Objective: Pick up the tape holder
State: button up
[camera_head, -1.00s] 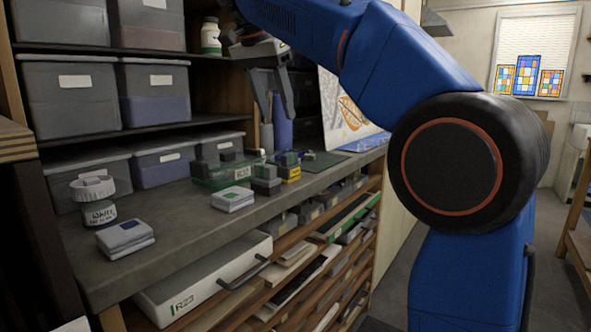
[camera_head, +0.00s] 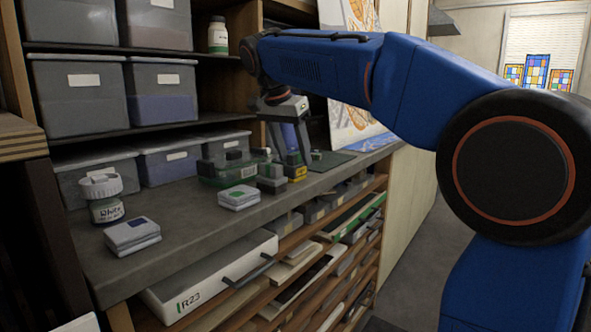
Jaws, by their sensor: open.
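My gripper (camera_head: 290,158) points down over the counter's far part, its two fingers spread apart. Its tips are just above or among a cluster of small items; the exact gap cannot be told. In that cluster are a dark grey blocky item (camera_head: 271,181), a small yellow item (camera_head: 298,174) and a clear green case (camera_head: 220,172) with dark pieces on it. Which of these is the tape holder is not clear at this size. A blue cylinder (camera_head: 289,137) stands behind the fingers and is partly hidden by them.
Grey bins (camera_head: 85,190) line the back under a shelf.

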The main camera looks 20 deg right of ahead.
aim_at(296, 153)
jog(key=shift+x, duration=1.3)
jog(key=shift+c, duration=0.7)
jog(key=c, duration=1.1)
notch_tip(296, 153, up, 10)
jog(key=shift+r, duration=0.1)
jog(key=shift+o, duration=0.9)
